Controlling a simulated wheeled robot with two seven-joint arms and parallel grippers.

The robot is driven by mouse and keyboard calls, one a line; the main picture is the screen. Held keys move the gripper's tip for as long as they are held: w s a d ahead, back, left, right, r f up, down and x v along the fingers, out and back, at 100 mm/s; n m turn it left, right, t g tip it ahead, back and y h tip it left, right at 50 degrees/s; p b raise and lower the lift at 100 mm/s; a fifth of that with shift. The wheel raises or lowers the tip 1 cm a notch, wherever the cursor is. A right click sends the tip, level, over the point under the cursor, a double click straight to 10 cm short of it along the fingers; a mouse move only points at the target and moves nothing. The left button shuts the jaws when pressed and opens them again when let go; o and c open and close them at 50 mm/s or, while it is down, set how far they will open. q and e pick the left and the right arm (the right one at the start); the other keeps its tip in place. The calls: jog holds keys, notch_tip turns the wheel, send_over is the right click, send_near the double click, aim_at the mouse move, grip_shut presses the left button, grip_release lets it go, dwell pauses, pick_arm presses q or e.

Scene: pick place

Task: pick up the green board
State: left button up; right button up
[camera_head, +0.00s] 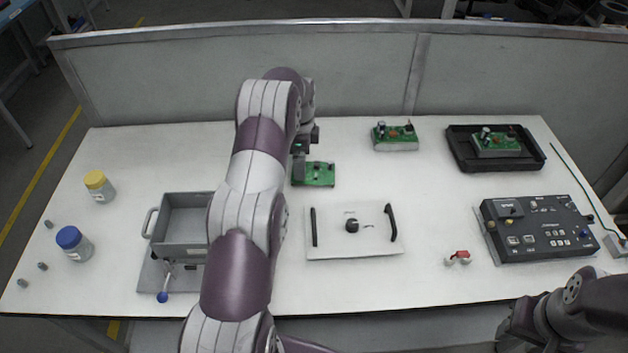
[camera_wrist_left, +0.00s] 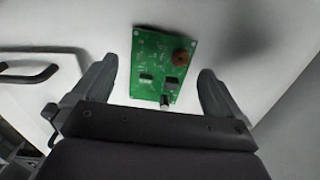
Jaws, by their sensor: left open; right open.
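A green board (camera_head: 319,175) with small dark parts lies flat on the white table, just right of my left arm. My left gripper (camera_head: 299,160) is at this board's left end, mostly hidden behind its own arm. In the left wrist view the board (camera_wrist_left: 150,82) shows between the two spread fingers of my open left gripper (camera_wrist_left: 158,66), with a gap on each side. A second green board (camera_head: 392,131) sits on a pale block further back. A third green board (camera_head: 497,139) lies in a black tray. My right gripper (camera_head: 517,325) is at the lower right, open, away from the boards.
The black tray (camera_head: 459,158) is at the back right, with a control box (camera_head: 540,240) in front. A white plate with two handles (camera_head: 335,248) lies front centre. A grey bin (camera_head: 183,222) and two jars (camera_head: 98,188) are left. A grey partition (camera_head: 360,75) stands behind.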

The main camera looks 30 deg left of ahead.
aim_at(313, 172)
pick_arm(q)
jog(key=f, duration=0.2)
jog(key=f+p, duration=0.1)
jog(key=f, duration=0.1)
jog(key=shift+w+f, duration=0.2)
jog(key=shift+f, duration=0.05)
jog(key=c, duration=0.8)
